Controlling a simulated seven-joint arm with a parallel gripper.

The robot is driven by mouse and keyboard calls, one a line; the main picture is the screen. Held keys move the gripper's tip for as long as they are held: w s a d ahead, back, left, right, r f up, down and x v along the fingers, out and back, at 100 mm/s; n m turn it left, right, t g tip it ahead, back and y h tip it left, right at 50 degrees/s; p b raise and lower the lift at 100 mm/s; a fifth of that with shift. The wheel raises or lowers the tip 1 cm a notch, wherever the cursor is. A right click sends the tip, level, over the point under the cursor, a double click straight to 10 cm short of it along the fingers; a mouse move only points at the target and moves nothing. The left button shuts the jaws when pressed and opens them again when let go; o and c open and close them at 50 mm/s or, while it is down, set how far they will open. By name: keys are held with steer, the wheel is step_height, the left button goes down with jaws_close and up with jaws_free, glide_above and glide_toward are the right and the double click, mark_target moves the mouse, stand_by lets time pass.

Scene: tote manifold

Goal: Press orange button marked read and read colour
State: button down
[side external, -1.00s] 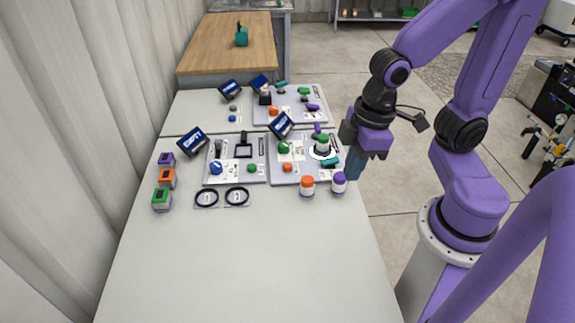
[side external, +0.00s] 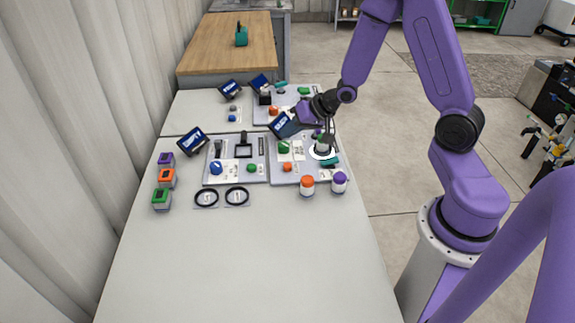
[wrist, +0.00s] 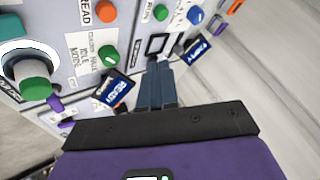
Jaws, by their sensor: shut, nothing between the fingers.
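The orange button (wrist: 105,12) sits beside a label with the word READ at the top of the wrist view. In the side view the orange button (side external: 287,167) is on the front right grey panel (side external: 308,178). My gripper (wrist: 158,72) is shut and empty, its fingers together. In the side view my gripper (side external: 287,127) is over the back of that panel, by the tilted screen, apart from the orange button. The screen (wrist: 115,87) reads READY in the wrist view. A green-capped vial (wrist: 36,92) stands at the white ring (wrist: 25,52).
A green knob (wrist: 108,57) lies between the READY screen and the orange button. Another screen (wrist: 198,50) reads EMPTY. Orange-capped (side external: 307,187) and purple-capped (side external: 339,183) bottles stand in front of the panel. The near table (side external: 250,270) is clear.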

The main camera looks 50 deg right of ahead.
mark_target(291, 166)
steer(key=shift+w+d+f+m, duration=0.15)
steer(key=shift+w+d+m, duration=0.15)
steer(key=shift+d, duration=0.25)
steer(key=shift+f, duration=0.1)
steer(key=shift+f, duration=4.3)
steer(key=shift+f, duration=0.2)
steer(key=shift+f, duration=0.25)
steer(key=shift+f, duration=0.45)
steer(key=shift+r, duration=0.9)
